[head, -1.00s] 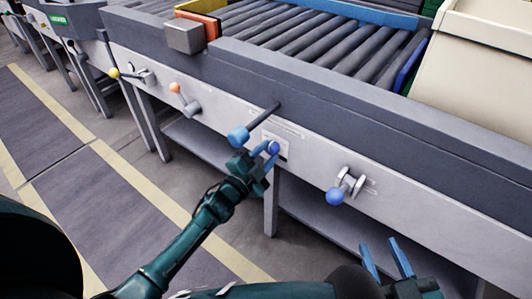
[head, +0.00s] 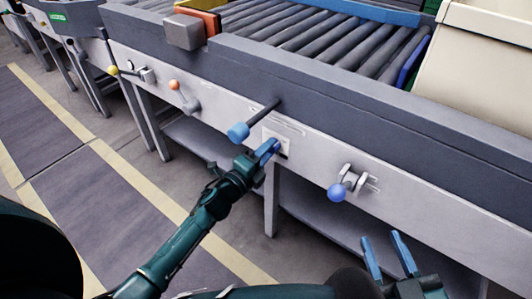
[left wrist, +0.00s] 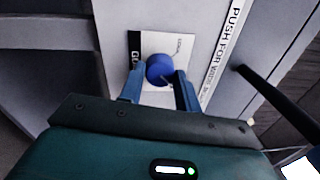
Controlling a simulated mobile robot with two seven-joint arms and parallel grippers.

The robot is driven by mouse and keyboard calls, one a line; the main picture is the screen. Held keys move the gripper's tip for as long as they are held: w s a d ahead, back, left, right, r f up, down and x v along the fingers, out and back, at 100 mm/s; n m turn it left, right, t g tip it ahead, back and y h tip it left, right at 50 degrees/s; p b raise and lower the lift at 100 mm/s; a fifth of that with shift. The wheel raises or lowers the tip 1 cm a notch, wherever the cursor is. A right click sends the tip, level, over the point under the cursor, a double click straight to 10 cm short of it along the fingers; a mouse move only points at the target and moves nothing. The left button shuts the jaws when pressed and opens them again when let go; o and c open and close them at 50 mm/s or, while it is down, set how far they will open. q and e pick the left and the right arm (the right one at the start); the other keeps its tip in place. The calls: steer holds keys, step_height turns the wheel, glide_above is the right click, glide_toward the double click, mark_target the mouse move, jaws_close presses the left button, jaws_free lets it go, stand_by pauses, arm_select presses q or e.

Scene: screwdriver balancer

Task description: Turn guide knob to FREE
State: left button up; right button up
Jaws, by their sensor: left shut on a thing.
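The guide knob is a round blue knob (left wrist: 160,69) on a white label plate (left wrist: 181,43) on the front panel, seen in the left wrist view. In the head view the plate (head: 284,138) shows just past my left fingers, and the knob is mostly hidden by them. My left gripper (head: 269,150) is shut on the knob, with one blue finger on each side; it also shows in the left wrist view (left wrist: 158,86). My right gripper (head: 387,256) is open and empty at the lower right, away from the panel. The knob's setting cannot be read.
A push rod with a blue end (head: 238,132) sticks out just left of the knob. A blue-balled lever (head: 337,192) is to the right, an orange-balled lever (head: 174,85) to the left. A roller conveyor (head: 320,40) and a beige bin (head: 486,60) are above.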

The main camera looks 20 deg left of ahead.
arm_select(q)
steer(key=shift+m, duration=0.4)
arm_select(e)
steer(key=shift+a+f, duration=0.1)
steer(key=shift+f, duration=0.05)
arm_select(q)
steer(key=o, duration=1)
arm_select(e)
steer(key=shift+s, duration=0.1)
arm_select(q)
steer(key=shift+s, duration=0.1)
steer(key=p+v, duration=0.1)
steer(key=v, duration=1.2)
steer(key=shift+p, duration=0.3)
arm_select(e)
steer(key=shift+d+f+m+g+h, duration=0.1)
steer(key=shift+d+m+g+h, duration=0.3)
steer(key=shift+g+h, duration=0.15)
